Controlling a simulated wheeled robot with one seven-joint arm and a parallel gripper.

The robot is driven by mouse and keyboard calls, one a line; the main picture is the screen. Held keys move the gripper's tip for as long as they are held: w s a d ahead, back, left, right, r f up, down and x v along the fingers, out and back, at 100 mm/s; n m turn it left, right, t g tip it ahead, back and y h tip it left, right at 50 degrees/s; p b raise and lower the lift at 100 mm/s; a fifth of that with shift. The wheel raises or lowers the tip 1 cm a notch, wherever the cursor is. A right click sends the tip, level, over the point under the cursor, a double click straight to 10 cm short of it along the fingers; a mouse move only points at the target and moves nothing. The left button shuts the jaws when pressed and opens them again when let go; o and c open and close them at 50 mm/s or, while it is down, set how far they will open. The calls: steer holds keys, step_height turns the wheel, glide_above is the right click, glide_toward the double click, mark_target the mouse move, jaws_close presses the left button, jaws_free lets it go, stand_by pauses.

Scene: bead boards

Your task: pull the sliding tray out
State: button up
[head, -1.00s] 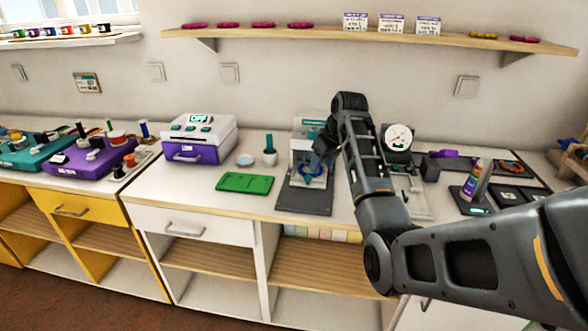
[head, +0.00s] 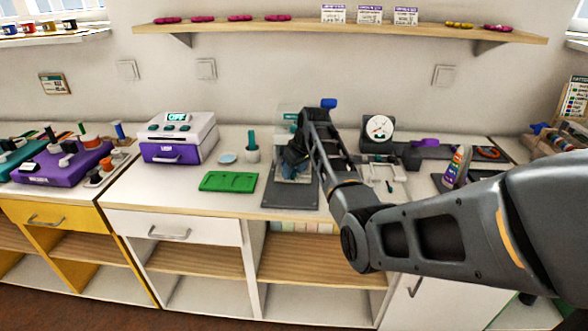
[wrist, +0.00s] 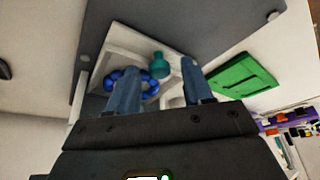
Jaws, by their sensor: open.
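A small press-like device with a clear upper part (head: 287,118) stands on a dark grey base plate (head: 290,196) on the counter. In the wrist view a white tray (wrist: 118,58) sits on the grey plate (wrist: 200,28). It carries a ring of blue beads (wrist: 150,86) and has a teal knob (wrist: 160,64) at one side. My gripper (head: 293,168) is over the device's front and hides most of the tray in the head view. Its blue fingers (wrist: 161,82) are apart, with the teal knob between and just beyond them; contact cannot be told.
A green board (head: 228,181), a cup (head: 252,153) and a purple-drawered machine (head: 178,138) stand to the left. A dial gauge (head: 378,128) and a bottle (head: 456,167) stand to the right. The counter's front edge is close below the grey plate.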

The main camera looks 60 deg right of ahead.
steer(key=shift+c, duration=0.2)
jaws_close()
stand_by(0.4)
